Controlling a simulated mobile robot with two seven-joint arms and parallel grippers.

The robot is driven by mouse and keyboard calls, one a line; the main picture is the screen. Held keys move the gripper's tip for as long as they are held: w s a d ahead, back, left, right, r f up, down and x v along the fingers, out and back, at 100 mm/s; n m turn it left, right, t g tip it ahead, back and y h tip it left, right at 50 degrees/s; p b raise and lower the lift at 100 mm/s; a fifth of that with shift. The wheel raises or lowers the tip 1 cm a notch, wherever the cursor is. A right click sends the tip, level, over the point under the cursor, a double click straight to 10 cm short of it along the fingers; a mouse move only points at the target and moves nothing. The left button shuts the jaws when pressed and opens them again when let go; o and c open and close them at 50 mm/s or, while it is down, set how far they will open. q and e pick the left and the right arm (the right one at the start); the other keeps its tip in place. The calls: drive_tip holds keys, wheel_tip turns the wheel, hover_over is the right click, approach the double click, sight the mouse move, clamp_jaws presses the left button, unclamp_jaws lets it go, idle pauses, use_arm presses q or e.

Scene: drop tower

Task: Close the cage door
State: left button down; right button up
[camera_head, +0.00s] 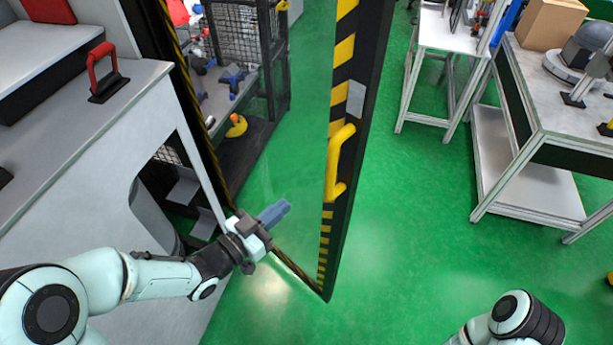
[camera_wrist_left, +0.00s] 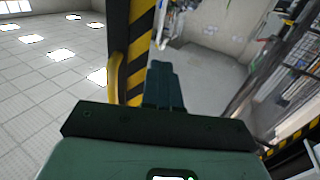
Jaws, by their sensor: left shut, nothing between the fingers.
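The cage door (camera_head: 352,100) has a dark frame edge with yellow and black stripes and a see-through panel. It stands ajar, its striped edge swung out over the green floor. Its yellow handle (camera_head: 338,165) is on that edge and also shows in the left wrist view (camera_wrist_left: 116,75). My left gripper (camera_head: 284,207) is shut and empty, to the left of the handle and apart from it, overlapping the clear panel in the picture. I cannot tell whether it touches the panel. In the left wrist view its fingers (camera_wrist_left: 163,85) point towards the striped edge. My right gripper is out of view.
A grey machine housing (camera_head: 90,170) with a red handle (camera_head: 105,72) stands at the left. Behind the panel is a dark mesh cage (camera_head: 240,35) with blue and yellow parts. Workbenches (camera_head: 540,110) stand at the right. The green floor (camera_head: 430,220) right of the door is clear.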

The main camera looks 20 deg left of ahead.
sight(316, 179)
use_arm(q)
drive_tip(key=x, duration=0.9)
drive_tip(key=shift+w+b, duration=0.15)
drive_tip(key=shift+b, duration=0.15)
